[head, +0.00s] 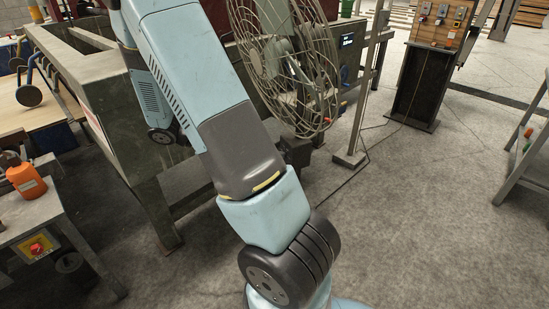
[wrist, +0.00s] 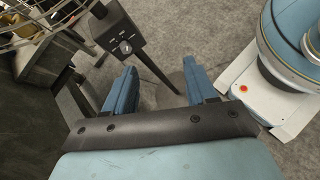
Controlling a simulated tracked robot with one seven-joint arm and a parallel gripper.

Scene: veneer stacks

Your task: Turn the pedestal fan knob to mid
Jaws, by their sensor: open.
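The pedestal fan shows its round wire cage (head: 290,60) at the top middle of the head view; part of the cage (wrist: 40,22) also shows at the upper left of the wrist view. In the wrist view the fan's dark control box (wrist: 112,27) carries a small round knob (wrist: 126,47) with a light mark and small labels above it. The mark's exact setting is too small to read. My gripper (wrist: 160,66) is open and empty, its two blue fingers apart. The knob lies ahead of and left of the fingers, not touching them. In the head view I cannot make out my gripper.
A heavy dark workbench (head: 120,130) stands left of the fan. A low table with an orange can (head: 26,180) is at the lower left. A panel stand (head: 415,85) is at the upper right. A cable crosses the floor; the floor at right is mostly free.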

